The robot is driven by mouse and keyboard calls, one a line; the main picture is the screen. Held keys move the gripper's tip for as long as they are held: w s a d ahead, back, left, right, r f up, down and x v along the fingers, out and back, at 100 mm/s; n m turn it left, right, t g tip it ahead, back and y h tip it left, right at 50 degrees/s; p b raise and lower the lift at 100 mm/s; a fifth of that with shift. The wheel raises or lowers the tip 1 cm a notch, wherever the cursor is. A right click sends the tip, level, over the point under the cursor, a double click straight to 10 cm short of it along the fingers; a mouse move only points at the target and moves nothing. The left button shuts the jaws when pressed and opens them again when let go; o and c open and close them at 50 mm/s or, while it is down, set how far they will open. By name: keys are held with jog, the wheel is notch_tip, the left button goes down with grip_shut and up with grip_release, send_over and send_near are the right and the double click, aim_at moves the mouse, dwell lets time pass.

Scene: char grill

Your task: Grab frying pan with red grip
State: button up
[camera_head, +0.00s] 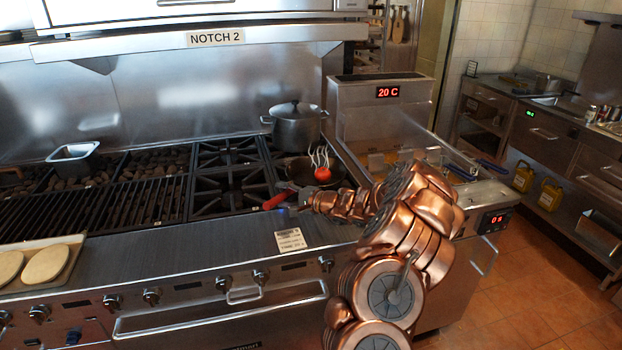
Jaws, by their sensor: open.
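The frying pan (298,170) is dark and sits on the right-hand burners of the stove, partly hidden behind my arm. Its red grip (276,201) points toward the front left, over the stove's front edge. My gripper (294,199) is at the end of my copper-coloured arm, close to the right side of the red grip. It is open and small in view. I cannot tell whether its fingers are around the grip or only beside it.
A lidded pot (296,125) stands behind the pan. A red round thing (322,174) and pale curved prongs (319,156) show beside the pan. A fryer (385,130) stands right. Flat round breads (45,264) lie front left. The steel front ledge (190,245) is mostly clear.

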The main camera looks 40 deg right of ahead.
jog(key=shift+w, duration=0.1)
grip_shut()
dwell(0.4)
dwell(0.3)
